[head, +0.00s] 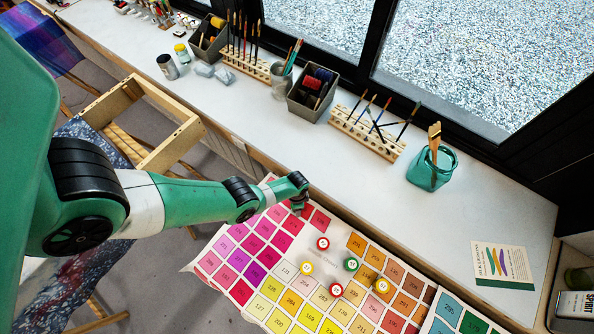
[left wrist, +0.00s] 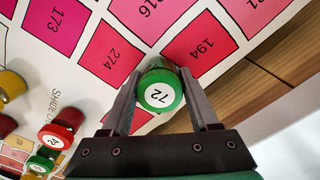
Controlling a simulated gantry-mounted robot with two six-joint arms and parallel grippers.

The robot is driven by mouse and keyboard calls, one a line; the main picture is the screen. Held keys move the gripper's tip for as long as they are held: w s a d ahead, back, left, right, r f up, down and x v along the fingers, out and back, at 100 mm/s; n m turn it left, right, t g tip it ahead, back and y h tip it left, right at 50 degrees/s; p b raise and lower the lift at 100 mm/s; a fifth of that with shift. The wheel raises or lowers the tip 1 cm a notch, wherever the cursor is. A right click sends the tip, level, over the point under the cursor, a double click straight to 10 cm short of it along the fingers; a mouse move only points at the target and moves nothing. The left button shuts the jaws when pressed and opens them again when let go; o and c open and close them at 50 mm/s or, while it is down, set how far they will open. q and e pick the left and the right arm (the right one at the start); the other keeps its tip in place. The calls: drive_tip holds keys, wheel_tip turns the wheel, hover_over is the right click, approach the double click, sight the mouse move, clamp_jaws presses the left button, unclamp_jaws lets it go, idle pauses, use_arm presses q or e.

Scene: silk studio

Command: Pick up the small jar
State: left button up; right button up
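A small jar with a green lid marked 72 (left wrist: 160,92) is between the two fingertips of my left gripper (left wrist: 160,80) in the left wrist view. The fingers lie close against both its sides, so the gripper looks shut on it. Behind it are the red squares of the shade chart. In the head view, my left gripper (head: 299,202) is low over the red squares near the chart's upper edge, and this jar cannot be made out there. My right gripper is not in view.
Several other small jars, including a red-lidded one (head: 323,243) and a green-lidded one (head: 351,264), stand on the shade chart (head: 262,222). Brush racks (head: 367,133), a dark box (head: 312,93) and a teal pot (head: 432,168) line the window side. The white bench right of these is mostly clear.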

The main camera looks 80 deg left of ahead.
use_arm(q)
clamp_jaws()
drive_tip(key=shift+r, duration=0.1)
